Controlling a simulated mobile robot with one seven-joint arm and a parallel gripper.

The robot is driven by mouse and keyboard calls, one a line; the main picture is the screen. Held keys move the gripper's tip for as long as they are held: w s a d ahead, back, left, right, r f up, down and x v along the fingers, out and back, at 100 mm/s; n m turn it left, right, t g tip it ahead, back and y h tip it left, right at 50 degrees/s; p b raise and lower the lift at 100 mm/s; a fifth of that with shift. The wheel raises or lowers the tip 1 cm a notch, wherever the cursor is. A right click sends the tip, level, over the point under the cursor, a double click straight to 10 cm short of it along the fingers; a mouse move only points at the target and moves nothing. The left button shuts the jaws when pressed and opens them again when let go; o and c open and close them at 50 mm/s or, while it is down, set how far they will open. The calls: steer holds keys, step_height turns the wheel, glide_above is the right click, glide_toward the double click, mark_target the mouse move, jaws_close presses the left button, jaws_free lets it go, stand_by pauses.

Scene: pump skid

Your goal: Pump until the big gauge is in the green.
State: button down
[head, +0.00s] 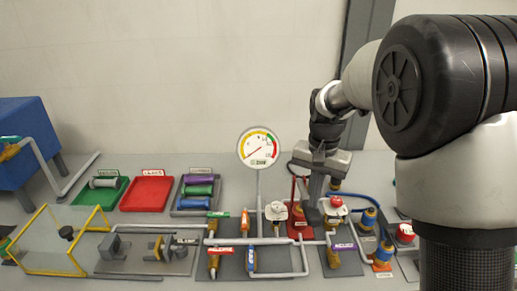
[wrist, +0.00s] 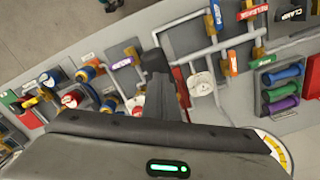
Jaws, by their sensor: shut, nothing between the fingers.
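The big gauge (head: 258,147) stands on a post behind the pipework. Its dial has yellow, green and red bands, and its needle appears to point to the lower left, outside the green. It is partly cut off in the wrist view (wrist: 277,150). The red hand pump (head: 294,190), with an upright lever, stands right of the gauge post. My gripper (head: 313,208) points down just right of the pump, its fingers together and empty. In the wrist view, the dark fingers (wrist: 155,70) hide part of the red pump (wrist: 181,88); contact cannot be told.
A small white gauge (head: 275,211) stands left of the pump. Pipes and coloured valve handles crowd the front, including a red knob (head: 337,201) at right. Green (head: 108,204), red (head: 146,194) and grey (head: 208,212) trays lie left. A yellow-framed clear guard (head: 50,272) stands front left.

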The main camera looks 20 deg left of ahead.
steer(key=shift+f+b, duration=2.6)
steer(key=shift+f, duration=1.65)
steer(key=shift+r, duration=0.15)
step_height(320, 180, up, 8)
steer(key=p, duration=0.6)
steer(key=shift+r+p, duration=0.25)
steer(key=shift+p, duration=0.1)
steer(key=shift+f, duration=0.1)
